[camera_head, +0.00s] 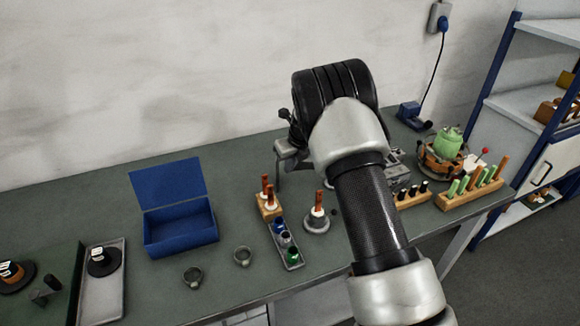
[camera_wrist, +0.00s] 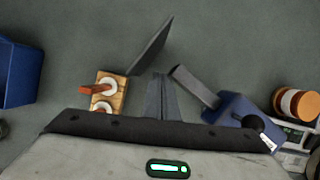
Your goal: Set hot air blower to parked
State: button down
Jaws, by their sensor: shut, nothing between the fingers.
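A blue body with a grey bar (camera_wrist: 238,110) stands just right of my fingers in the wrist view; it looks like the hot air blower, but I cannot be sure. The bar points up and left towards my fingertips. A thin dark plate (camera_wrist: 151,46) stands above left of the fingers; whether it belongs to the blower I cannot tell. My gripper (camera_wrist: 161,82) is shut and empty between plate and bar, with no clear contact. In the head view, my gripper (camera_head: 279,172) is left of my wrist, above the bench, and my arm hides much behind it.
A wooden block with orange-brown pieces (camera_wrist: 108,94) is left of my fingers. An orange-and-white jar (camera_wrist: 296,103) is at right. The open blue box (camera_head: 180,228), grey tray (camera_head: 291,260) and wooden racks (camera_head: 470,190) occupy the bench. A corded blue unit (camera_head: 411,113) stands behind.

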jog(key=shift+r, duration=0.1)
jog(key=s+d+r+n, duration=0.3)
jog(key=s+r, duration=0.3)
jog(key=r, duration=0.6)
jog(key=s+d+r+n, duration=0.25)
jog(key=s+r, duration=0.45)
jog(key=r, duration=0.4)
jog(key=s+d+r+n, duration=0.1)
jog(key=s+r+n, duration=0.2)
jog(key=s+n, duration=0.3)
jog(key=s+d+r+n, duration=0.1)
jog(key=s+r+n, duration=0.3)
jog(key=s, duration=0.3)
jog(key=s+d+f+n+h, duration=0.1)
jog(key=s+n, duration=0.6)
jog(key=s, duration=0.1)
jog(key=s+d+f+n+t+h, duration=0.1)
jog(key=s+d+n, duration=0.1)
jog(key=s+n, duration=0.6)
jog(key=shift+s+d+t, duration=0.25)
jog(key=shift+s+t, duration=0.05)
jog(key=shift+s, duration=0.45)
